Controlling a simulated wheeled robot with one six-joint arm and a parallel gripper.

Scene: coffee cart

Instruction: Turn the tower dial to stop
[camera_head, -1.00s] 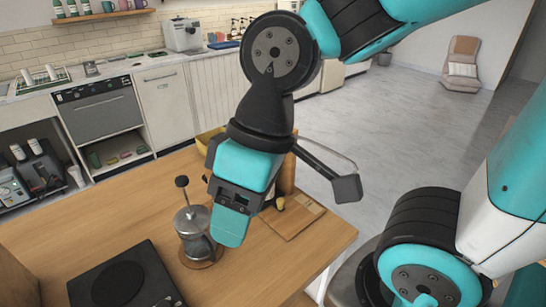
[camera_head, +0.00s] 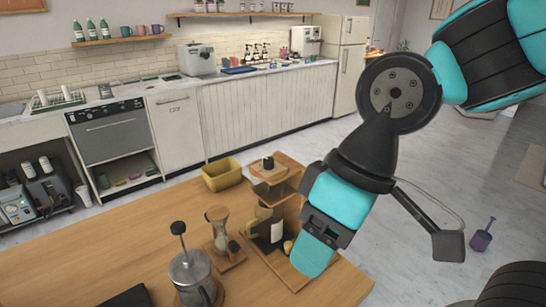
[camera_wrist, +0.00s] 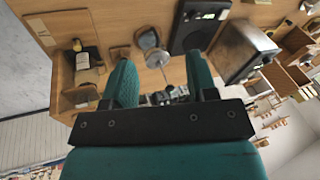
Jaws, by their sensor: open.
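A wooden tower (camera_head: 283,187) with shelves stands near the far right end of the counter. A dark round knob (camera_head: 267,163) sits on its top; I cannot tell whether this is the dial, and no stop mark is legible. A dark bottle with a pale label (camera_head: 276,231) stands low in the tower. My gripper (camera_head: 315,262) is in front and to the right of the tower, pointing down, apart from the knob. In the wrist view my gripper (camera_wrist: 162,82) shows its two teal fingers spread with nothing held between them. The tower (camera_wrist: 82,98) appears at the left there.
A French press (camera_head: 193,278) and an hourglass-shaped glass brewer (camera_head: 219,232) stand left of the tower. A dark flat scale (camera_wrist: 200,25) and a boxy machine (camera_wrist: 242,52) show in the wrist view.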

